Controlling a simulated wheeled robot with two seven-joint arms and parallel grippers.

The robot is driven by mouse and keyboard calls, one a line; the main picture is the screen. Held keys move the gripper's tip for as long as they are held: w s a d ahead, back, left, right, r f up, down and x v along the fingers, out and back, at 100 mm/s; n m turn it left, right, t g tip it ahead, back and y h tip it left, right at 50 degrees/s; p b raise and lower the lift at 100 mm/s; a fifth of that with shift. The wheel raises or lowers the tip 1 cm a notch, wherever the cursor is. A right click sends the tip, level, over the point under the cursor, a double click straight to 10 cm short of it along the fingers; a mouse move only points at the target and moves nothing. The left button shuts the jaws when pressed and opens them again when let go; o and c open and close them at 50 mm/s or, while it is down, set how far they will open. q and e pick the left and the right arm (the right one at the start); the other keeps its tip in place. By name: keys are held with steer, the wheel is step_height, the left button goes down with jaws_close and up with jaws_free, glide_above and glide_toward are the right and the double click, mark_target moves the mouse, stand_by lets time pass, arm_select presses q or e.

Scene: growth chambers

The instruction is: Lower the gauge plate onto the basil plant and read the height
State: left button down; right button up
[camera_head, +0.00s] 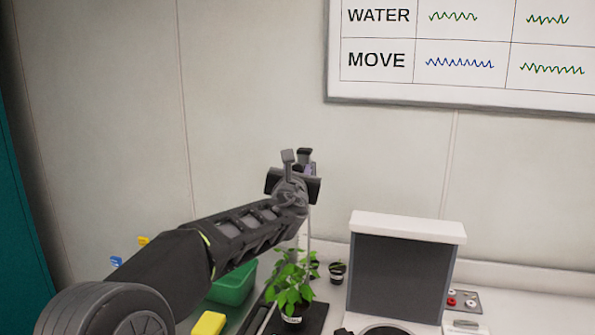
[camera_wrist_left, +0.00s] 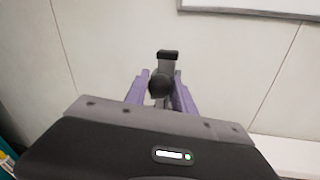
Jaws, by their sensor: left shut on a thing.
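The basil plant (camera_head: 292,285) stands leafy and green in a small labelled pot on a dark base at the lower middle of the head view. A thin pale upright rod (camera_head: 309,230) rises beside it. My left gripper (camera_head: 299,165) is high above the plant, near the rod's top. In the left wrist view its purple fingers (camera_wrist_left: 162,95) are shut on a grey gauge piece (camera_wrist_left: 168,68) with a round dark knob and black top. The gauge plate cannot be made out, and no scale reading is legible. My right gripper is not in view.
A grey panel with a white top (camera_head: 408,228) stands right of the plant. A small potted seedling (camera_head: 337,272) is behind. A green tub (camera_head: 234,286) and a yellow block (camera_head: 208,325) are at left. A red-and-white-buttoned box (camera_head: 463,300) is at right.

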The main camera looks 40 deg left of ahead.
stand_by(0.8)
arm_select(q)
step_height(320, 180, down, 6)
steer(key=b, duration=0.7)
steer(key=shift+f, duration=0.1)
steer(key=c, duration=1.1)
jaws_free()
steer(key=shift+r, duration=0.2)
steer(key=shift+o, duration=0.2)
steer(key=v, duration=0.7)
steer(key=shift+s+d, duration=0.2)
steer(key=shift+s, duration=0.15)
